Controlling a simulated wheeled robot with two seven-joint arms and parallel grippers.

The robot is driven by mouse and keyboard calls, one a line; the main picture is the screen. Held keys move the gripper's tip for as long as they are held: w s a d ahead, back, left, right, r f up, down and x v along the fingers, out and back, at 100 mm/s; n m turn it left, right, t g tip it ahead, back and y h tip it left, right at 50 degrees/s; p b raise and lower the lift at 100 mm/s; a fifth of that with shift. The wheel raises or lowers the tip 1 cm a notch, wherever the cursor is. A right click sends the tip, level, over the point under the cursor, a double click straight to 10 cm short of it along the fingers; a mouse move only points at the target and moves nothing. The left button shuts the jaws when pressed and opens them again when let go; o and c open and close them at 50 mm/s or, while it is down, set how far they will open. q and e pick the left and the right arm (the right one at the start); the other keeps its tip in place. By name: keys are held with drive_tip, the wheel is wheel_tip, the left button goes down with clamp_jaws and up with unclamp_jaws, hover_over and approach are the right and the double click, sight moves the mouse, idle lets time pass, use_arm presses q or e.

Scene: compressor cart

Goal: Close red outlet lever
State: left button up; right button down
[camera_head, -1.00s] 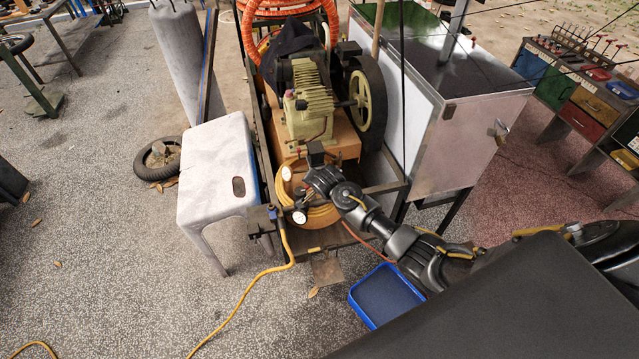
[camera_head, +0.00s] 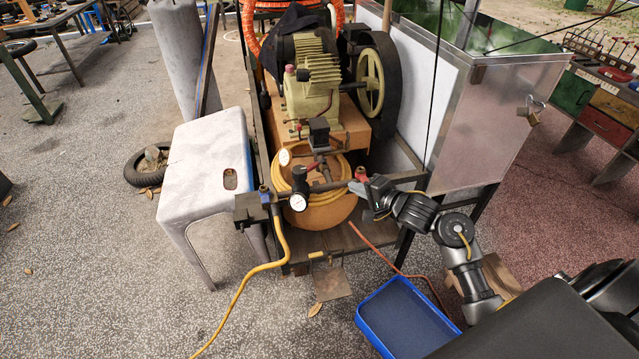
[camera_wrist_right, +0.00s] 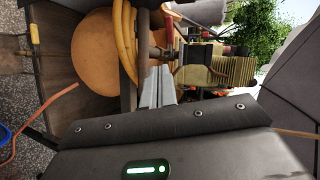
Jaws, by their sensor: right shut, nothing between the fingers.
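A red lever (camera_head: 361,174) stands at the right end of the pipe manifold on the compressor cart. In the right wrist view the red lever (camera_wrist_right: 169,32) is just beyond the fingertips, on the dark pipe. My right gripper (camera_head: 354,187) comes in from the right with its grey fingers beside the lever, close to it. In the wrist view the right gripper (camera_wrist_right: 158,76) has its fingers together and empty. I cannot tell whether they touch the lever. My left gripper is out of view.
Pressure gauges (camera_head: 298,202) sit along the manifold. A coiled yellow hose (camera_head: 338,165) lies behind it. A white stool (camera_head: 205,160) stands left, a metal cabinet (camera_head: 500,125) right. A blue tray (camera_head: 403,318) is below my arm.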

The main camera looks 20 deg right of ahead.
drive_tip(key=a, duration=0.1)
drive_tip(key=b, duration=0.1)
approach(312, 170)
drive_tip(key=x, duration=0.5)
drive_tip(key=shift+w+a+f+m+y, duration=0.15)
drive_tip(key=shift+w+f+m+y, duration=0.15)
drive_tip(key=shift+w, duration=0.3)
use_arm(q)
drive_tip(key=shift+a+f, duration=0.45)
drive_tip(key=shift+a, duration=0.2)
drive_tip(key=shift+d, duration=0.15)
